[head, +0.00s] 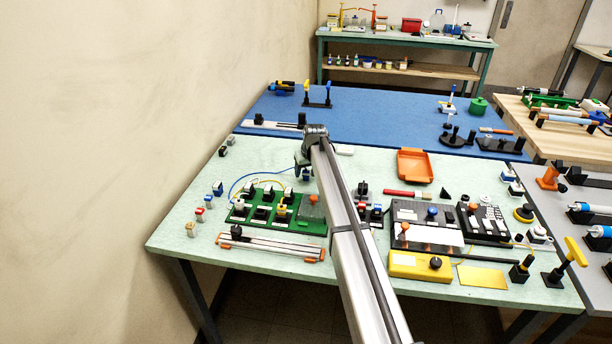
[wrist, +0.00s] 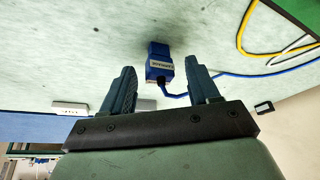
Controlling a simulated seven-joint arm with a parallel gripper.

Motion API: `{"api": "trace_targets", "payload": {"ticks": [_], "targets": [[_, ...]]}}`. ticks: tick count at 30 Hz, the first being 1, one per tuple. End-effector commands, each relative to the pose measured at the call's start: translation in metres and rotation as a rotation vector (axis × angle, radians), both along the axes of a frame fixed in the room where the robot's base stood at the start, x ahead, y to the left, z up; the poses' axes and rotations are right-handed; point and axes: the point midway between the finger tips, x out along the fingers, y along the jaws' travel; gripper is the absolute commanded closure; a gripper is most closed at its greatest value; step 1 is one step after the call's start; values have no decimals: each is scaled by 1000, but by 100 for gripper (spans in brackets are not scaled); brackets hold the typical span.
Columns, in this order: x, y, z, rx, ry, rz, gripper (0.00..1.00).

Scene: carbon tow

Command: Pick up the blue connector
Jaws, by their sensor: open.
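The blue connector (wrist: 159,62) has a pale label and a blue cord, and lies on the pale green table top. In the wrist view it shows just beyond and between the two fingertips of my gripper (wrist: 159,66). The fingers are spread apart and nothing is held between them. In the head view my gripper (head: 303,162) is over the back left part of the table, and a small blue part of the connector (head: 307,176) shows just below it. The blue cord (head: 240,180) curves left toward the green board.
A green board (head: 262,221) with several plugs and yellow leads is at front left. Small coloured blocks (head: 200,214) stand left of it. An orange tray (head: 414,165) and dark device panels (head: 428,226) are to the right. A blue mat (head: 370,110) lies behind.

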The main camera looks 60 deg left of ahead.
Motion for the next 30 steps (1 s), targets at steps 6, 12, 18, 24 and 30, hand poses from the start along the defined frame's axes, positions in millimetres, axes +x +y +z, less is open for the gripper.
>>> {"api": "trace_targets", "payload": {"ticks": [6, 12, 18, 24, 30], "targets": [[0, 0, 0, 0, 0, 0, 46], [0, 0, 0, 0, 0, 0, 65], [0, 0, 0, 0, 0, 0, 85], [0, 0, 0, 0, 0, 0, 94], [0, 0, 2, 0, 0, 0, 95]]}}
